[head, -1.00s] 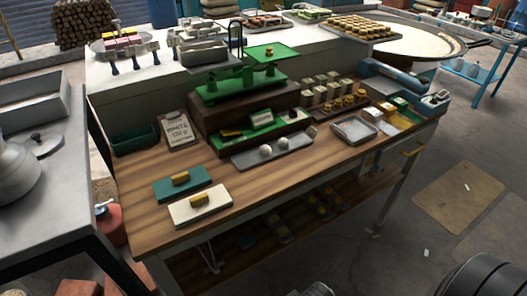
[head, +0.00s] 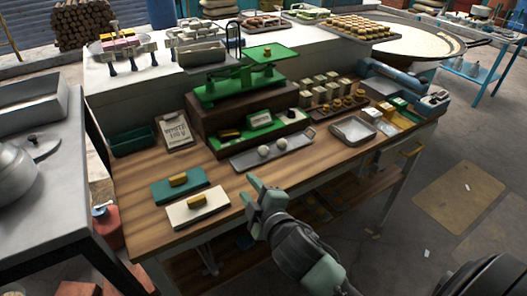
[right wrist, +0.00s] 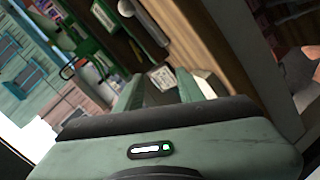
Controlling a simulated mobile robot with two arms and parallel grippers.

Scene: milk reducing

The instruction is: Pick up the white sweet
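Two round white sweets, one on the left (head: 264,152) and one on the right (head: 282,144), lie on a long grey tray (head: 242,162) on the wooden bench. My right gripper (head: 257,193) is above the bench's front edge, in front of the tray and apart from the sweets. Its fingers are spread with nothing between them; they also show in the right wrist view (right wrist: 155,90). A white sweet (right wrist: 126,8) seems to show at the top of that view. My left gripper is not in view.
A white board (head: 190,212) and a teal board (head: 162,190), each with a yellow block, lie left of the gripper. A green scale (head: 215,90) stands behind the tray.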

